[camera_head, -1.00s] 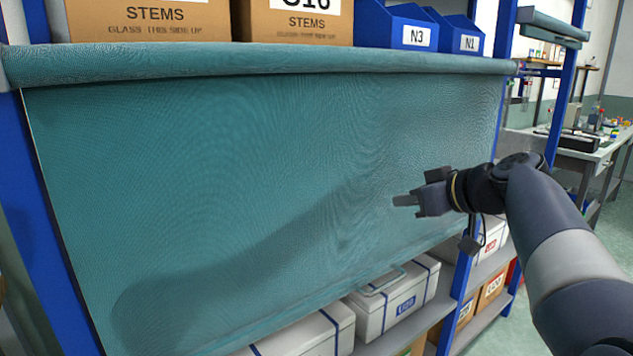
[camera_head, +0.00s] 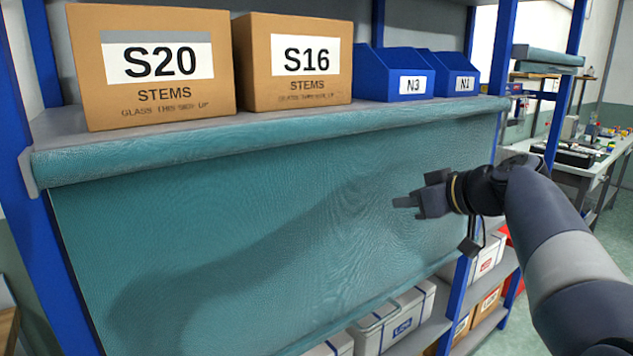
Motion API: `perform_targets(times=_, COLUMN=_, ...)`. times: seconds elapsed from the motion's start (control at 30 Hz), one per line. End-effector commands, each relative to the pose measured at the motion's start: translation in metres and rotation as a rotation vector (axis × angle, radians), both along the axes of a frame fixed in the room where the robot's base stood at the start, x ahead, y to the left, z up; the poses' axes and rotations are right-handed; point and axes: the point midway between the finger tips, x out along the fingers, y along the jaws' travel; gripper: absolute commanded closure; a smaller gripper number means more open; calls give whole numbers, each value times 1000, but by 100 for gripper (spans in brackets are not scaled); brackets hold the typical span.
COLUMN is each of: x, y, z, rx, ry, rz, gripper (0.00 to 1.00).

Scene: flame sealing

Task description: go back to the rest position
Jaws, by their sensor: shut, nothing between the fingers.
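My gripper (camera_head: 405,202) is shut and empty. It points left, in front of a teal roller cover (camera_head: 270,225) that hangs down over the front of a blue-framed shelf rack. A small gap or contact between the fingertips and the cloth cannot be told from this view. My arm comes in from the lower right and casts a long shadow on the cover. What lies behind the cover is hidden.
On the shelf above stand cardboard boxes S20 (camera_head: 150,65) and S16 (camera_head: 293,62), then blue bins N3 (camera_head: 394,75) and N1 (camera_head: 447,75). White lidded boxes (camera_head: 395,318) sit below the cover. A workbench (camera_head: 590,160) stands at right; floor (camera_head: 612,240) shows there.

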Motion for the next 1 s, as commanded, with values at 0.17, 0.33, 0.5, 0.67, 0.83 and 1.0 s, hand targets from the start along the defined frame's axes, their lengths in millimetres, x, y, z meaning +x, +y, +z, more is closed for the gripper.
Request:
perform_targets(times=0.17, x=0, y=0, z=23, rx=0, ry=0, rz=0, gripper=100)
perform_targets(times=0.33, x=0, y=0, z=38, rx=0, ry=0, rz=0, gripper=100)
perform_targets(times=0.5, x=0, y=0, z=54, rx=1, ry=1, rz=0, gripper=100)
perform_targets(times=0.67, x=0, y=0, z=69, rx=1, ry=1, rz=0, gripper=100)
perform_targets(times=0.83, x=0, y=0, z=84, rx=1, ry=1, rz=0, gripper=100)
perform_targets(times=1.0, x=0, y=0, z=99, rx=1, ry=1, rz=0, gripper=100)
